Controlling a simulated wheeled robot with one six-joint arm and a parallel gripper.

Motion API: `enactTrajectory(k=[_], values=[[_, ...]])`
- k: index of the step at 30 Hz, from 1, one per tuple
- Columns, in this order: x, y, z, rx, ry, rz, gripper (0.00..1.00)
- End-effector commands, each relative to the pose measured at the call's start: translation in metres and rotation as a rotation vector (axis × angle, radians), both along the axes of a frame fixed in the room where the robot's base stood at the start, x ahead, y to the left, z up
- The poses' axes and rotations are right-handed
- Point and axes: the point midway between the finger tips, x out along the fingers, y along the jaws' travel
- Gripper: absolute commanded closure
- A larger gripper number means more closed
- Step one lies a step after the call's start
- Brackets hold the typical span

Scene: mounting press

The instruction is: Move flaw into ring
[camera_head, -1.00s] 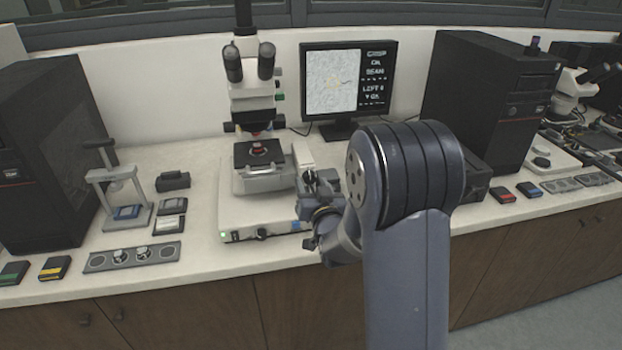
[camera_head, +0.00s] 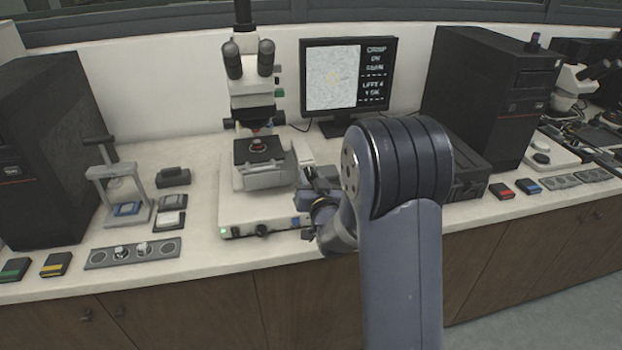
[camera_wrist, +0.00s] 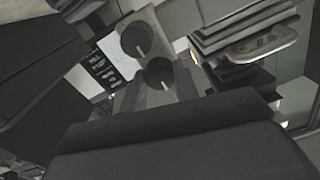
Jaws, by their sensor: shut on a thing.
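The monitor (camera_head: 347,80) shows a pale speckled picture with a faint yellowish ring shape near its middle and text at its right. I cannot make out a flaw for certain. My gripper (camera_head: 312,188) is at the right side of the microscope (camera_head: 250,85), partly hidden by my arm. In the wrist view, two dark round knobs with light tick marks sit on a pale panel: an upper knob (camera_wrist: 137,39) and a lower knob (camera_wrist: 158,73). My gripper (camera_wrist: 158,88) is shut on the lower knob, its grey fingers at either side. The upper knob is free.
A small specimen sits on the microscope stage (camera_head: 262,170). Dark computer cases (camera_head: 50,150) flank the bench.

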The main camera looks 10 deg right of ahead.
Motion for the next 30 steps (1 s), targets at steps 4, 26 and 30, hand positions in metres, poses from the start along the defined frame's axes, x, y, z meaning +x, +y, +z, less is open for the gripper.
enactTrajectory(k=[4, 26, 30], values=[[-0.0001, 0.0, -0.0001, -0.001, 0.0, 0.0, 0.94], [0.0001, 0.0002, -0.0053, -0.398, -0.004, -0.001, 0.94], [0.0001, 0.0002, -0.0042, -0.499, -0.003, 0.0, 0.94]])
